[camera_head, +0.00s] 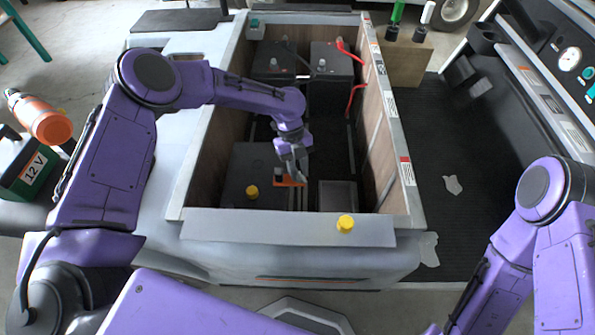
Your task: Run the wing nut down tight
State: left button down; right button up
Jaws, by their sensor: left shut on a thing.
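My left gripper (292,165) reaches down into the open bay of the cart and is shut at a small orange and black hold-down piece (285,180). The wing nut is between or just under the fingers and is too small and covered to make out. The hold-down piece lies beside a dark battery (252,170) at the near left of the bay. My right arm comes in at the lower right, but its gripper is out of the picture.
Two more batteries (330,62) with red leads stand at the back. A yellow cap (252,191) sits on the near battery, another yellow cap (345,223) on the front ledge (290,226). Bay walls (398,130) enclose the left gripper. A dark mat (465,190) lies right.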

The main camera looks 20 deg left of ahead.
pick_arm(q)
jog(key=m, duration=0.1)
jog(key=m+y, duration=0.1)
jog(key=m, duration=0.1)
jog(key=m+b, duration=0.1)
jog(key=shift+w+d+r+m+g+y, duration=0.1)
jog(key=shift+w+d+m+g+y, duration=0.1)
jog(key=shift+w+m+g+y, duration=0.15)
jog(key=m+y, duration=0.1)
jog(key=m, duration=0.1)
jog(key=m+y, duration=0.1)
jog(key=m, duration=0.2)
jog(key=shift+s+d, duration=0.1)
jog(key=shift+d, duration=0.1)
jog(key=m+y, duration=0.1)
jog(key=m, duration=0.4)
jog(key=shift+s+d+y, duration=0.1)
jog(key=shift+d+y, duration=0.05)
jog(key=shift+y, duration=0.2)
jog(key=m+t+y, duration=0.1)
jog(key=m, duration=0.3)
jog(key=shift+s, duration=0.1)
jog(key=shift+s+m+t+p, duration=0.1)
jog(key=shift+m+t+p, duration=0.15)
jog(key=shift+p, duration=0.05)
jog(key=shift+d, duration=0.1)
jog(key=shift+s, duration=0.1)
jog(key=c, duration=0.9)
grip_release()
